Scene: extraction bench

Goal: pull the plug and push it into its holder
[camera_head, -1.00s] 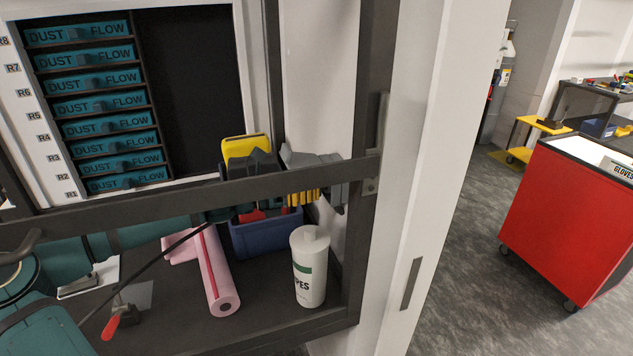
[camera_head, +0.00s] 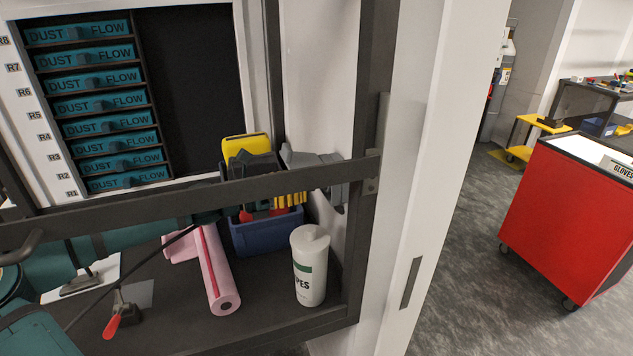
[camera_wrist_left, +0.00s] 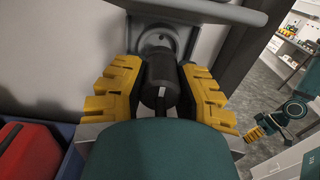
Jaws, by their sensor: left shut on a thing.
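My left gripper (camera_wrist_left: 160,95) is shut on a dark cylindrical plug (camera_wrist_left: 160,75), which sits between its ridged yellow fingers. A round grey fitting (camera_wrist_left: 157,42) on the wall lies directly beyond the plug. I cannot tell whether the plug is still seated in it. In the head view the left gripper (camera_head: 268,178) is behind the dark frame bar, partly hidden, and a grey fitting (camera_head: 318,160) is to its right at the wall. I cannot make out a separate holder. My right gripper (camera_wrist_left: 262,127) shows small at the right of the wrist view; its opening is unclear.
A blue bin (camera_head: 262,238) with red-handled things stands below the gripper. The dark frame bar (camera_head: 190,192) crosses in front. A red-handled clamp (camera_head: 120,318) is at the front left.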

